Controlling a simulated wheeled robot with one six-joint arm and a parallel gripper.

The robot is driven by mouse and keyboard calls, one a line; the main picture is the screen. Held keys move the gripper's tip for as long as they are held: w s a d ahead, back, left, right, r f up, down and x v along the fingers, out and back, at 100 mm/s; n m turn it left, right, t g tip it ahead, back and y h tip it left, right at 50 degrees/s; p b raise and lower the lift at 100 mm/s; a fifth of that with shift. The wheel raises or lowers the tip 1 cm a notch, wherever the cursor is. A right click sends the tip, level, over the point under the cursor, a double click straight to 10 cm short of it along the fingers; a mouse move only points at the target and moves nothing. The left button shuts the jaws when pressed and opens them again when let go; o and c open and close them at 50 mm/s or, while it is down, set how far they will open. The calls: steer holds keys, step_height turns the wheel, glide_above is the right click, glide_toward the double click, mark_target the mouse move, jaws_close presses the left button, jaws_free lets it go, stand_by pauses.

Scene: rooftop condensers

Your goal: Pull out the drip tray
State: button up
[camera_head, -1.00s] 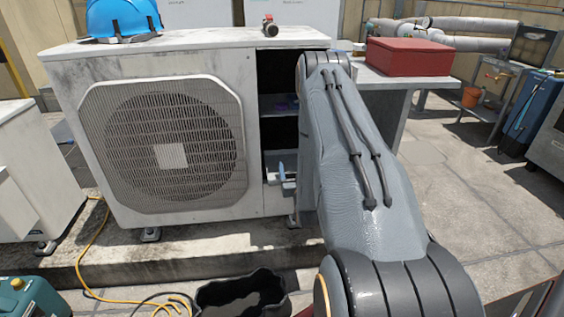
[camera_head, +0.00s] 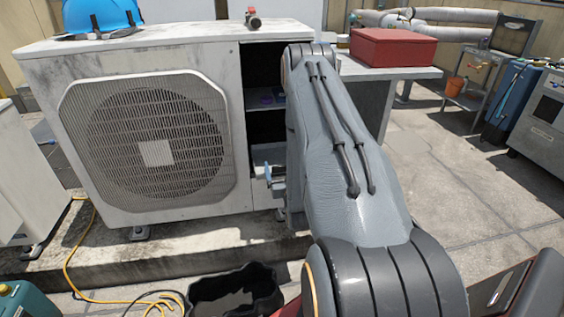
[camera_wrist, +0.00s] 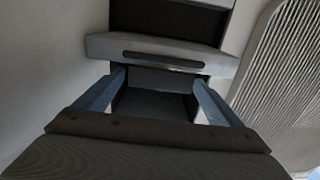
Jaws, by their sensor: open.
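The drip tray appears as a pale grey piece low in the open bay of the condenser unit (camera_head: 235,120) in the head view (camera_head: 265,153). In the wrist view, a pale grey front with a dark slot (camera_wrist: 205,55), which looks like the tray's front, lies just ahead of the fingertips. My gripper (camera_wrist: 160,78) is open, its two blue-grey fingers apart with nothing between them. A dark-framed recess shows behind the gap. In the head view my gripper (camera_head: 273,182) is at the bay's lower opening, partly hidden by my arm.
A blue hard hat (camera_head: 100,17) and a small valve (camera_head: 253,18) sit on the unit. A red box (camera_head: 393,48) rests on a table at right. A black tub (camera_head: 235,291) and yellow cable (camera_head: 85,250) lie in front. Paving at right is open.

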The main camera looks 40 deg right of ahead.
steer(key=shift+v, duration=1.95)
